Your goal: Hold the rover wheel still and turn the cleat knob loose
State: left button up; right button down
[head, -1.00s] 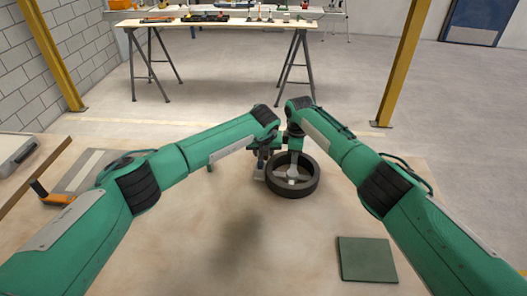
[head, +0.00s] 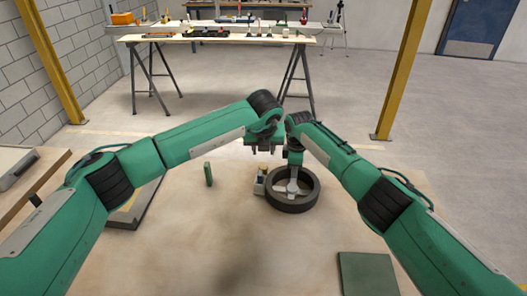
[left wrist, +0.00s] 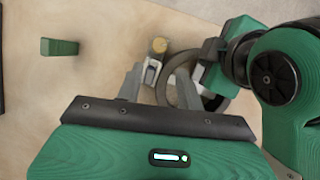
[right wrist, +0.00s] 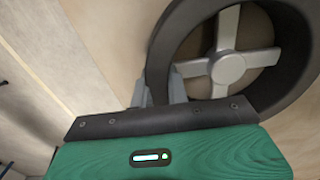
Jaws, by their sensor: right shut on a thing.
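The rover wheel (head: 296,206) is a dark ring with pale grey spokes, lying flat on the sandy bed. Its spokes show large in the right wrist view (right wrist: 231,67). My right gripper (right wrist: 160,92) is shut on the wheel's rim, one finger on each side. A small pale fitting with a round yellowish top, apparently the cleat knob (left wrist: 159,45), stands close beside the wheel's left side; it also shows in the head view (head: 260,180). My left gripper (head: 263,149) is open and empty above it. In the left wrist view its fingers (left wrist: 158,80) are wide apart, the knob beyond them.
A green upright block (head: 208,174) stands left of the wheel, and a flat green pad (head: 368,275) lies at the front right. A grey flat panel (head: 143,205) is partly behind my left arm. The bed's front middle is clear. A workbench (head: 220,37) stands far behind.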

aim_at(263, 167)
pick_arm(q)
jog(key=w+f+m, duration=0.1)
jog(key=f, duration=0.2)
jog(key=w+f+m+h, duration=0.1)
jog(key=w+f+m, duration=0.1)
jog(key=f, duration=0.2)
jog(key=w+f+m, duration=0.1)
jog(key=f, duration=0.2)
jog(key=shift+w+a+f+m+h, duration=0.2)
jog(key=shift+f+m+h, duration=0.1)
jog(key=shift+f+h, duration=0.1)
dwell(0.3)
jog(key=shift+r, duration=0.1)
jog(key=c, duration=0.7)
